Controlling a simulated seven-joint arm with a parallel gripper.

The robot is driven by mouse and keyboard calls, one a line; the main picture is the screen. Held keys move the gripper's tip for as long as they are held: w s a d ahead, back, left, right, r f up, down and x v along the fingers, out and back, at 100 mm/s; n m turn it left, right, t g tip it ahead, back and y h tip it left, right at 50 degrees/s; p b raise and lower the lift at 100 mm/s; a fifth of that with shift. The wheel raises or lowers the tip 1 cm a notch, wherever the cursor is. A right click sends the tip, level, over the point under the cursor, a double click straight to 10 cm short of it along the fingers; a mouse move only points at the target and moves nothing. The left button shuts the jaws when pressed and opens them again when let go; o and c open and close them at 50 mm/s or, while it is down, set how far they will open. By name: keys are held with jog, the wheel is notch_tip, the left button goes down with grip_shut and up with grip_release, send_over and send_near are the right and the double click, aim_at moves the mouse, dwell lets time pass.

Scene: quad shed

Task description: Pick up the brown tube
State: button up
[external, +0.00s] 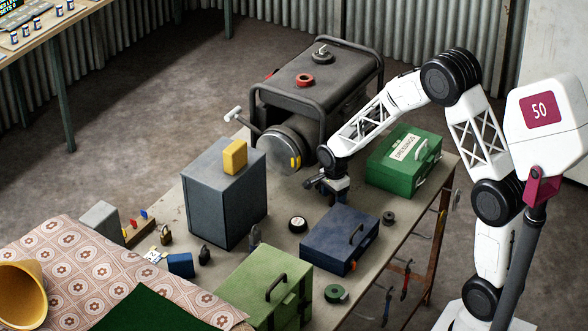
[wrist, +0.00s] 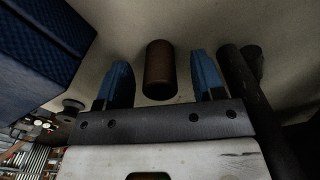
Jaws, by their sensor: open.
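The brown tube (wrist: 160,69) shows in the wrist view as a short dark-brown cylinder on the pale table top. It lies between the two blue fingertips of my gripper (wrist: 160,85), with a gap on each side. The fingers are apart and do not touch it. In the external view my gripper (external: 326,184) is low over the table, between the dark blue case and the green first-aid box. The tube cannot be made out in the external view, where the gripper and wrist cover that spot.
The dark blue case (external: 340,238) is close in front of my gripper, and its side shows at left in the wrist view (wrist: 42,45). The green box (external: 404,160) is to the right. A grey cabinet (external: 225,195) stands left. A black generator (external: 320,90) is behind.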

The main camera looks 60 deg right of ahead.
dwell(0.5)
jog(key=c, duration=1)
jog(key=shift+r, duration=0.1)
notch_tip(320, 180, up, 28)
dwell(0.3)
dwell(0.7)
